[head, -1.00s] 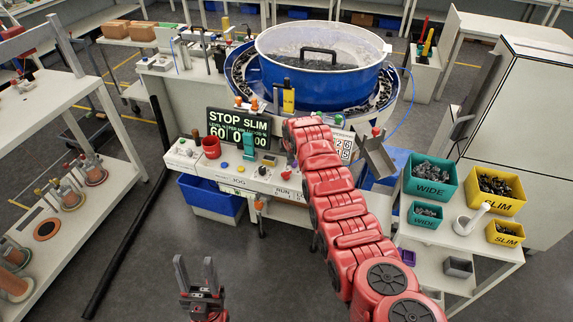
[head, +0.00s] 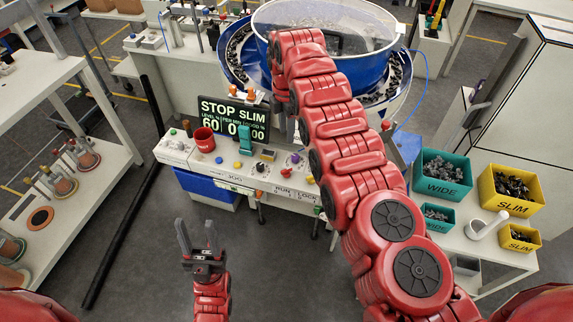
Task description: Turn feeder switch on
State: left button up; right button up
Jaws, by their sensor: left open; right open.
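The white control panel (head: 229,166) runs along the front of the blue bowl feeder (head: 364,81). I cannot tell which control is the feeder switch. The black sign (head: 233,118) above reads STOP SLIM. My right gripper (head: 290,127) hangs below its wrist, in front of the sign's right end; its fingers are partly hidden, open and empty. My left gripper (head: 199,240) is open and empty, over the floor.
Teal WIDE bins (head: 443,187) and yellow SLIM bins (head: 512,207) sit on the right table. A white shelf (head: 62,182) stands left. My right arm covers the panel's right part.

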aim_at(287, 169)
jog(key=f+b, duration=0.4)
jog(key=f, duration=0.1)
jog(key=f+b, duration=0.4)
jog(key=b, duration=0.1)
jog(key=f+b, duration=0.5)
jog(key=shift+w+f, duration=0.3)
jog(key=shift+f, duration=1.25)
grip_shut()
